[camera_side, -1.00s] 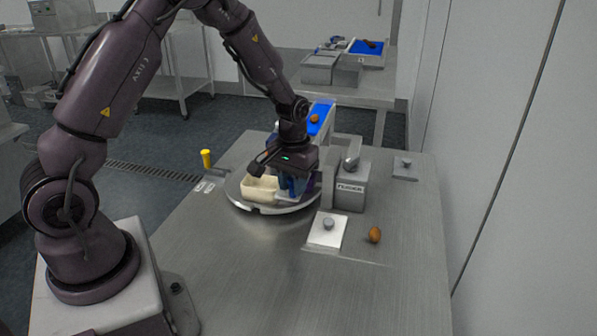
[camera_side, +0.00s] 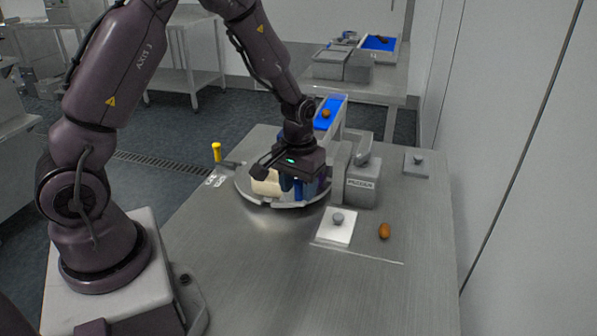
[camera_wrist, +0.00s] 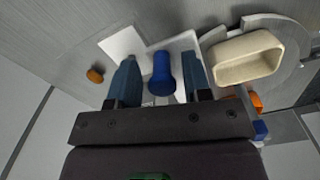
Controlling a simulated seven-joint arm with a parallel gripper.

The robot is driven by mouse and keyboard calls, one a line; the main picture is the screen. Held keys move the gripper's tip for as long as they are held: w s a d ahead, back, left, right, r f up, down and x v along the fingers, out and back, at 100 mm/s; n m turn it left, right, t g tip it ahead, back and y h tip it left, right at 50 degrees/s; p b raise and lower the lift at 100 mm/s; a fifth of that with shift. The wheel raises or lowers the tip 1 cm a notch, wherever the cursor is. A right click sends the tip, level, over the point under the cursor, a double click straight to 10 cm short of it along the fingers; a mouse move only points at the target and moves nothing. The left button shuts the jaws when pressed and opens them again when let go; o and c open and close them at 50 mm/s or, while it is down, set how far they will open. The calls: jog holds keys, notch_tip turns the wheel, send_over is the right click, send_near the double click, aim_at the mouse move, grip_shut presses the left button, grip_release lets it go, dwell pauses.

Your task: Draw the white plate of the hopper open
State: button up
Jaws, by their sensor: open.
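My gripper (camera_wrist: 161,62) is open, with its two blue fingers on either side of a blue knob (camera_wrist: 161,78). The fingers appear apart from the knob. The knob stands over a pale plate (camera_wrist: 181,44) beside the turntable; the gripper hides part of this plate. In the side view my gripper (camera_side: 298,188) is low over the turntable's right part, by the feeder, and hides the hopper area. A white square plate (camera_side: 335,232) with a grey knob lies on the table; a white plate corner (camera_wrist: 120,42) also shows in the wrist view.
A cream bin (camera_side: 264,184) sits on the round turntable (camera_side: 255,194). The grey feeder (camera_side: 361,192) stands right of my gripper, with a blue chute (camera_side: 330,108) behind. A brown date (camera_side: 384,231) lies on the table. A yellow-topped handle (camera_side: 217,150) stands left. The front table is clear.

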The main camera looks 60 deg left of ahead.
notch_tip(320, 180, up, 13)
jog(key=shift+f, duration=0.15)
dwell(0.4)
jog(key=s+d+r+m+t, duration=0.2)
jog(key=s+d+r+m, duration=0.1)
jog(key=s, duration=0.5)
jog(key=s+d+r+m+t, duration=0.3)
jog(key=s+d+r, duration=0.1)
jog(key=s+r, duration=0.4)
jog(key=shift+d+t, duration=0.3)
jog(key=shift+d, duration=0.05)
dwell(2.2)
